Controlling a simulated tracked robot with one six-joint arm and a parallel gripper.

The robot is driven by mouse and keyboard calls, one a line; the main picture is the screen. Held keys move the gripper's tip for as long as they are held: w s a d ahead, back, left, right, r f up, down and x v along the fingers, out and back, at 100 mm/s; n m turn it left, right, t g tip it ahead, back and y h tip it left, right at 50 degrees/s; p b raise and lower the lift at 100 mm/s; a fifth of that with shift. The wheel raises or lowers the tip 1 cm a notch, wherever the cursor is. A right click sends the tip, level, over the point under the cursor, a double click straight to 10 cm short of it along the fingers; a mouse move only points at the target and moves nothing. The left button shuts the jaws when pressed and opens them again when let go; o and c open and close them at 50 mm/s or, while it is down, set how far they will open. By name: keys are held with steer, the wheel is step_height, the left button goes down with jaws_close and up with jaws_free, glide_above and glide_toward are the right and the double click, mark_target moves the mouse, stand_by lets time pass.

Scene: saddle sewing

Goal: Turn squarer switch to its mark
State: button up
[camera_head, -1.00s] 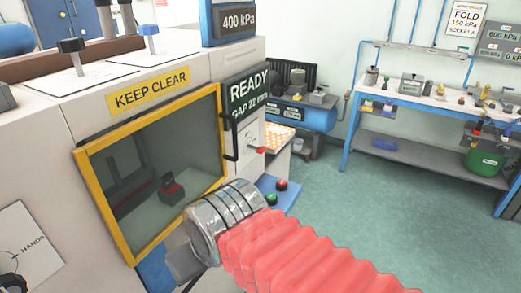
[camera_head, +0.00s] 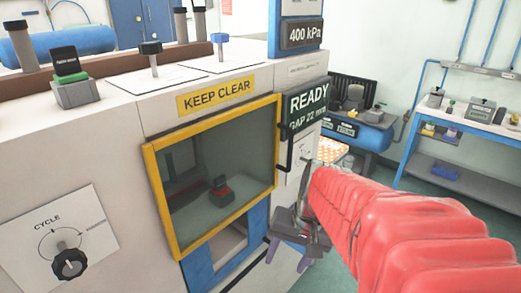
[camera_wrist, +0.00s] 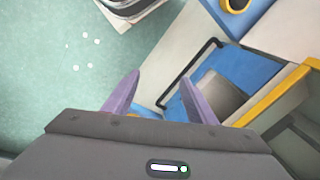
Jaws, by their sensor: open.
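No label reading "squarer" is legible, so I cannot tell which control is the squarer switch. A black knob (camera_head: 69,263) on the white CYCLE plate (camera_head: 35,229) shows at lower left. A green-topped switch (camera_head: 68,65) stands on the machine top, its label too small to read. A white dial plate (camera_head: 302,155) under the READY display is partly hidden by my red-sleeved arm. My gripper (camera_head: 287,253) is open and empty, pointing down in front of the machine's right end. Its purple fingers also show in the wrist view (camera_wrist: 158,78), apart from the machine front.
A yellow-framed window (camera_head: 222,175) with a black handle (camera_head: 286,146) is close to my gripper. Two levers, black-topped (camera_head: 151,48) and blue-topped (camera_head: 221,38), rise from the machine top. A workbench (camera_head: 460,145) stands at right, with green floor clear before it.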

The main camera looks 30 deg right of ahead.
steer(key=w+d+f+m+t+y, duration=0.2)
steer(key=w+d+f+m+y, duration=0.15)
steer(key=d+m, duration=0.45)
steer(key=m+t+y, duration=0.1)
steer(key=m+t, duration=1.2)
steer(key=m, duration=0.3)
glide_toward(314, 162)
steer(key=v, duration=0.4)
steer(key=shift+w+d+f, duration=0.1)
steer(key=shift+f, duration=0.1)
steer(key=shift+w, duration=0.1)
steer(key=x, duration=1.3)
steer(key=shift+w+a+f, duration=0.1)
steer(key=shift+w+a, duration=0.15)
steer(key=shift+c, duration=0.2)
steer(key=c, duration=1)
